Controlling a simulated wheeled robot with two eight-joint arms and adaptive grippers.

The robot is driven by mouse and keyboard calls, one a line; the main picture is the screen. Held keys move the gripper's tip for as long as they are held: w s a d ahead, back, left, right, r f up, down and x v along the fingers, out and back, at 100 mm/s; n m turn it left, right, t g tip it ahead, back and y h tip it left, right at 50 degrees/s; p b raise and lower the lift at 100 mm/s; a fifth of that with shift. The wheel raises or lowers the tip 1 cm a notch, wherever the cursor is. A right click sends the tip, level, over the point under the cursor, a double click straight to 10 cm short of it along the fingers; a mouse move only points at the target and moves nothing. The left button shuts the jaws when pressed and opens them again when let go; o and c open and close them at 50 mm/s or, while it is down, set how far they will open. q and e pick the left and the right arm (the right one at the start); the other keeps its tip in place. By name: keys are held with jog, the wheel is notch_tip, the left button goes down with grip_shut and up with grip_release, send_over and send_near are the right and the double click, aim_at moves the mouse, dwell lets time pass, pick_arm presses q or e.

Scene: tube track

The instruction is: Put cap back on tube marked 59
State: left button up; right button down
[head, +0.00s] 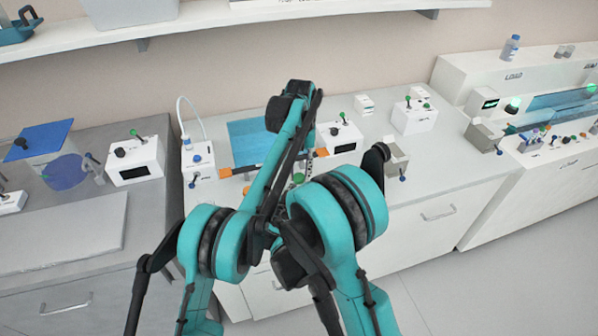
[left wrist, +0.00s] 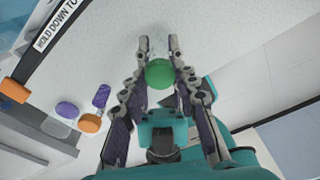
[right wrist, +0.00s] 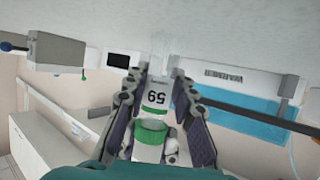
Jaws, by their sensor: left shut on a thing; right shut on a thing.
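In the left wrist view a round green cap (left wrist: 159,73) sits between the fingers of my left gripper (left wrist: 158,46), which is shut on it. In the right wrist view the tube marked 59 (right wrist: 157,97) is between the fingers of my right gripper (right wrist: 158,74), which is shut on it. Its label reads upside down in that view. In the head view my arms cover most of both grippers, and I cannot make out the tube there.
A blue panel (head: 250,140) and a white box with a dark display (head: 340,137) stand behind my arms. Purple and orange caps (left wrist: 67,110) lie left of my left gripper. A grey bin (right wrist: 56,52) is left in the right wrist view. The counter's right front (head: 440,180) is clear.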

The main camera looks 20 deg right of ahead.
pick_arm(q)
jog(key=o, duration=0.7)
jog(key=shift+r, duration=0.1)
jog(key=shift+r, duration=2.2)
jog(key=shift+c, duration=0.4)
